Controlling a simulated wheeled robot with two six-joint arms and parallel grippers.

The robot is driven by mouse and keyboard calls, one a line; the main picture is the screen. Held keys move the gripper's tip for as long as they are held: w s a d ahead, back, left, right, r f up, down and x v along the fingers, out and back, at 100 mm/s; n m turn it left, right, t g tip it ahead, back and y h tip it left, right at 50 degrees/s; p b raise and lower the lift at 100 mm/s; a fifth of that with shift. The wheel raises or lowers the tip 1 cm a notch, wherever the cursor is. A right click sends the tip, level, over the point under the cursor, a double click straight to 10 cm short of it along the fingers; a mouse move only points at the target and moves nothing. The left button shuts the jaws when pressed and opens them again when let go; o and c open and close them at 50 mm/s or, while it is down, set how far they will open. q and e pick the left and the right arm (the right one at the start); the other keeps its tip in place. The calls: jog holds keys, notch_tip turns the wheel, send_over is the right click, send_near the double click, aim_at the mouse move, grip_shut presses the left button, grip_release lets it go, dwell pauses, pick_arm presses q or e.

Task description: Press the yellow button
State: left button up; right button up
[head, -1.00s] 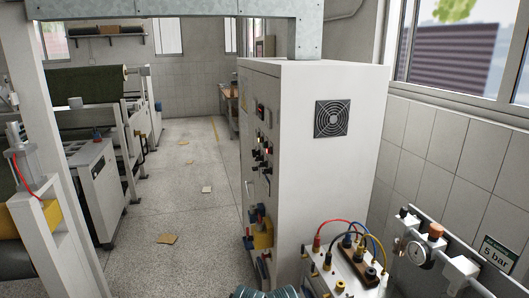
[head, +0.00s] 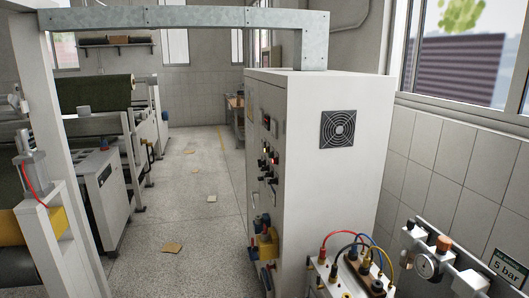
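A tall white control cabinet (head: 340,190) stands right of centre. Its left face carries a column of small controls (head: 270,155), seen at a steep angle, with some red and dark parts. Lower on that face is a yellow block (head: 266,244) with blue and red parts around it. I cannot make out for certain which part is a yellow button. Neither of my grippers is in view.
A terminal box (head: 345,280) with coloured cables stands at the bottom, right of the cabinet. A pressure gauge (head: 427,266) is on the right wall. White machines (head: 110,195) line the left. The aisle floor (head: 205,235) is mostly clear, with scattered paper scraps (head: 172,247).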

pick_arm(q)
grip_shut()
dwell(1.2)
